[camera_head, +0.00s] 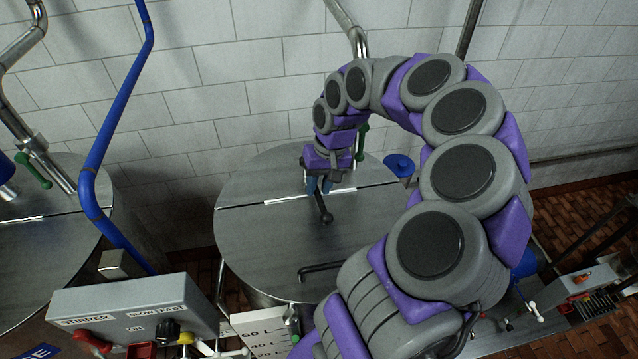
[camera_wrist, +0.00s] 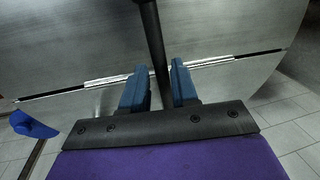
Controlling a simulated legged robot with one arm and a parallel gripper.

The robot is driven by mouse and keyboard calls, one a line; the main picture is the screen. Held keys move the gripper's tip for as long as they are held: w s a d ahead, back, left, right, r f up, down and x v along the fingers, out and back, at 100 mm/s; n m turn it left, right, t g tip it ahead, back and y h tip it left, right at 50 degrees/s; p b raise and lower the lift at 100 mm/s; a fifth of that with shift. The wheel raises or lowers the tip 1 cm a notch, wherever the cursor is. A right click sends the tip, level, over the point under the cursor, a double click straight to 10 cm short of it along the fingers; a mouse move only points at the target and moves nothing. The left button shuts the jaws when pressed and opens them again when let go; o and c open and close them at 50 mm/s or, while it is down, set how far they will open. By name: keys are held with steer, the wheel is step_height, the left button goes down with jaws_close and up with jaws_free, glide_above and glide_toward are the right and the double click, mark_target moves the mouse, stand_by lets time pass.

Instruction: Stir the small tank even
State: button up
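The small tank (camera_head: 262,235) is a round steel vessel with a flat, closed lid split by a straight seam. A dark rod with a round knob (camera_head: 327,218) shows over the lid, just below my gripper (camera_head: 319,185). In the wrist view, my gripper's blue fingers (camera_wrist: 158,82) stand on either side of a dark rod (camera_wrist: 152,35). The fingers are apart with the rod between them; I cannot tell whether they press on it. The tank's inside is hidden by the lid (camera_wrist: 215,40).
A control box labelled STIRRER (camera_head: 135,310) stands at the lower left. A blue pipe (camera_head: 112,130) rises beside it. A bigger steel vessel (camera_head: 50,240) is at the left. A white-tiled wall (camera_head: 240,90) closes the back. A blue round handle (camera_head: 398,163) sits right of my gripper.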

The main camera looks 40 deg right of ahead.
jaws_close()
steer(key=shift+a, duration=0.1)
stand_by(0.4)
steer(key=shift+w+a+f+m+b, duration=0.1)
steer(key=shift+w+a+m+b, duration=0.3)
steer(key=shift+a+m+b, duration=0.3)
steer(key=shift+w+a+m+b, duration=0.35)
steer(key=shift+a+m, duration=0.15)
steer(key=shift+m, duration=0.3)
steer(key=w+a+m, duration=0.1)
steer(key=m, duration=0.1)
steer(key=w+a+m+h, duration=0.1)
steer(key=w+m, duration=0.1)
steer(key=w+a+m+t, duration=0.1)
steer(key=w+m, duration=0.1)
steer(key=shift+a, duration=0.2)
steer(key=w+m+p, duration=0.1)
steer(key=w+m, duration=0.1)
steer(key=w+m+h+p, duration=0.1)
steer(key=w+m+p, duration=0.2)
steer(key=w+m, duration=0.1)
steer(key=shift+a+r+m+h, duration=0.2)
steer(key=shift+r+m+h, duration=0.05)
steer(key=shift+m+h, duration=0.05)
steer(key=shift+w+d+m+h+p, duration=0.15)
steer(key=shift+w+d+m+p, duration=0.15)
steer(key=shift+w+m+p, duration=0.5)
steer(key=shift+w+d+m+h+p, duration=0.15)
steer(key=shift+w+d+m+p, duration=0.1)
steer(key=shift+w+m+p, duration=0.55)
